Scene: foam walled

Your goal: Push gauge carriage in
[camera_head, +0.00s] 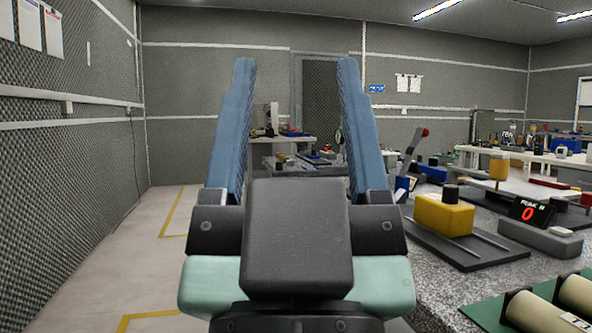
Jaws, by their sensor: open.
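My gripper (295,68) fills the middle of the view, pointing away. Its two blue fingers stand wide apart with nothing between them. On the granite-topped bench at the right, a yellow block (442,217) with a black knob (450,193) sits on thin metal rods over a dark base plate (468,255). It looks like the gauge carriage. A small display (530,212) reading a red 0 stands to its right. My gripper is to the left of the block and clear of it. The block's far side is hidden.
A lever with a red grip (424,133) rises behind the block. A grey box (552,240) sits beside the display. Cream cylinders (530,309) lie on a green mat (487,312) at the lower right. Open floor (152,245) with yellow lines lies left.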

